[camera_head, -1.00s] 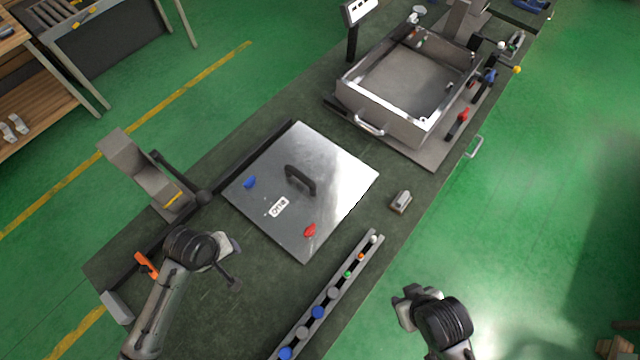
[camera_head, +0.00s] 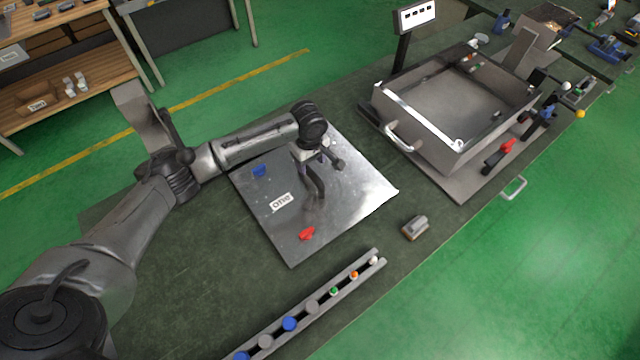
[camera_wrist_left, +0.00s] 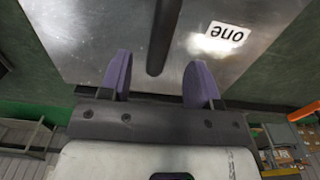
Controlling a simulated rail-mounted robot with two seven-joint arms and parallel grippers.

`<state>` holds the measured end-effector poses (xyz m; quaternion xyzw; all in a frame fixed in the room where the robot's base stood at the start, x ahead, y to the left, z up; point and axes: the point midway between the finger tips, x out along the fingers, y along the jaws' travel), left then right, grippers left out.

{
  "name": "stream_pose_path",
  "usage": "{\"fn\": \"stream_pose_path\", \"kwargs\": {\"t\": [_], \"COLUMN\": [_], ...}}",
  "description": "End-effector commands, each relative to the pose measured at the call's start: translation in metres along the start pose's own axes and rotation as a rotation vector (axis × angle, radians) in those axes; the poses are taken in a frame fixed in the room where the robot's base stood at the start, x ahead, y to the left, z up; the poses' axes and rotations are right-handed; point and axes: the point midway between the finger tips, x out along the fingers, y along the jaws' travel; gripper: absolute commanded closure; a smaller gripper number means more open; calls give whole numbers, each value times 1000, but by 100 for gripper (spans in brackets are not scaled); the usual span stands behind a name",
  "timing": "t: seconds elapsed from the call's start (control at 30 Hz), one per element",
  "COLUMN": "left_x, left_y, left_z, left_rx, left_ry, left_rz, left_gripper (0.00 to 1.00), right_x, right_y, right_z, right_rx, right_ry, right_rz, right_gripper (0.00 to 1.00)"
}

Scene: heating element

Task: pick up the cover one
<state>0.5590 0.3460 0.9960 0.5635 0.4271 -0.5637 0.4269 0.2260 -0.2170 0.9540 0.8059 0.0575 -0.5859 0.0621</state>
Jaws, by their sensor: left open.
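The cover one is a square shiny metal plate (camera_head: 350,205) lying flat on the dark green bench, with a white "one" label (camera_head: 281,202), a blue mark and a red mark on it. Its dark bar handle (camera_head: 312,184) stands near the middle, partly hidden by my left gripper (camera_head: 320,164). In the left wrist view the open purple fingers (camera_wrist_left: 160,82) are spread on either side of the handle's line (camera_wrist_left: 163,38). The handle appears beyond or between the fingertips; contact cannot be told. My right gripper is out of view.
An open metal box (camera_head: 440,105) with a front handle stands at the back right. A small grey block (camera_head: 414,227) sits right of the cover. A rail with coloured knobs (camera_head: 310,308) lies in front. A display on a post (camera_head: 416,16) stands behind.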

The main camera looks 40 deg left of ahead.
Motion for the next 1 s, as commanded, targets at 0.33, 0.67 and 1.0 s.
{"fn": "stream_pose_path", "kwargs": {"t": [0.33,0.67,1.0], "left_x": [41,59,59], "left_y": [0,0,0], "left_z": [1,1,1], "left_rx": [2,4,4], "left_ry": [0,1,1], "left_rz": [-1,0,0], "left_gripper": [43,43,61], "right_x": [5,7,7], "right_y": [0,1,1], "right_z": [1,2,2], "right_rx": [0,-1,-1], "right_ry": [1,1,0], "right_rz": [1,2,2], "right_gripper": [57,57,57]}}
